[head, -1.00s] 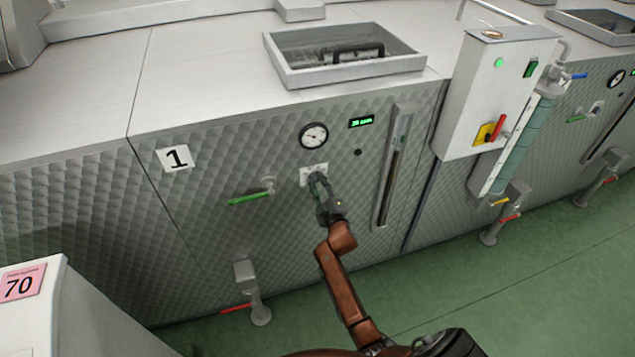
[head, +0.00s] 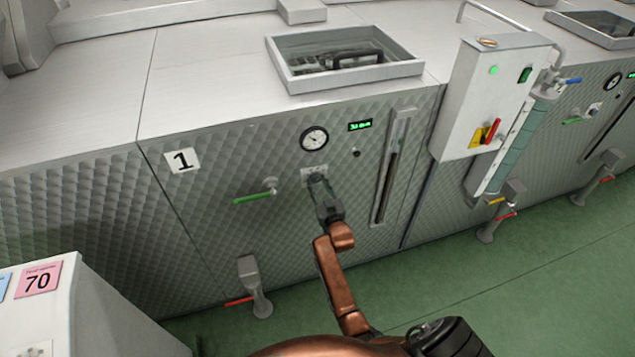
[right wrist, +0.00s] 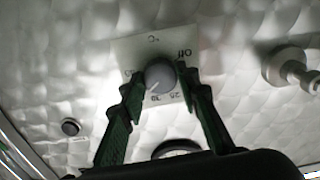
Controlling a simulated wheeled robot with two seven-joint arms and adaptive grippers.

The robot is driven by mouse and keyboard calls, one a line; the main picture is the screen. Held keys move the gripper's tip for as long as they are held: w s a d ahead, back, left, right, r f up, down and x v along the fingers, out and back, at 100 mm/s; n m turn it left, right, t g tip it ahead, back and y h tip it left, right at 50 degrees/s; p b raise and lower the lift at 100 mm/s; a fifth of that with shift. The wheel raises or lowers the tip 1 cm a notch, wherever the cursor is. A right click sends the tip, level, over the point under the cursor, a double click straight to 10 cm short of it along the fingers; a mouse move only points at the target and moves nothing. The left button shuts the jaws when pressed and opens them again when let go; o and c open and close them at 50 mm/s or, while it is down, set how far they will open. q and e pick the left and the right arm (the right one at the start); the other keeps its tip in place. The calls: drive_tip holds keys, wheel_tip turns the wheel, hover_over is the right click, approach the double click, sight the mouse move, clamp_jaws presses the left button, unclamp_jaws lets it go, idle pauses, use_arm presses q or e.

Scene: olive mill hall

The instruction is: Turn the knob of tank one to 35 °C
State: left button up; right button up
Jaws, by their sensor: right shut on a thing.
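Tank one is the quilted steel front with the "1" plate (head: 182,161) in the head view. Its grey knob (right wrist: 159,74) sits on a white scale plate (right wrist: 140,48), which appears upside down in the right wrist view, with "°C", "off" and numbers. A pale mark on the knob points down-left in that view, near what looks like 30; the exact setting is hard to read. My right gripper (right wrist: 160,82) is shut on the knob, one green finger on each side. In the head view the right gripper (head: 317,181) covers most of the knob. My left gripper is out of view.
A round gauge (head: 314,139) and a green display (head: 360,125) are above the knob. A green-handled valve (head: 254,197) juts out to the left, a vertical sight glass (head: 392,165) to the right. A control box (head: 485,100) stands further right. Green floor lies in front.

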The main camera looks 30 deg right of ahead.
drive_tip(key=shift+m+p, duration=0.3)
drive_tip(key=shift+m, duration=0.3)
drive_tip(key=shift+f, duration=0.1)
drive_tip(key=o, duration=1.2)
drive_tip(key=shift+c, duration=0.2)
drive_tip(key=shift+s, duration=0.1)
drive_tip(key=shift+s+a, duration=0.15)
drive_tip(key=shift+s, duration=0.15)
drive_tip(key=v, duration=1.1)
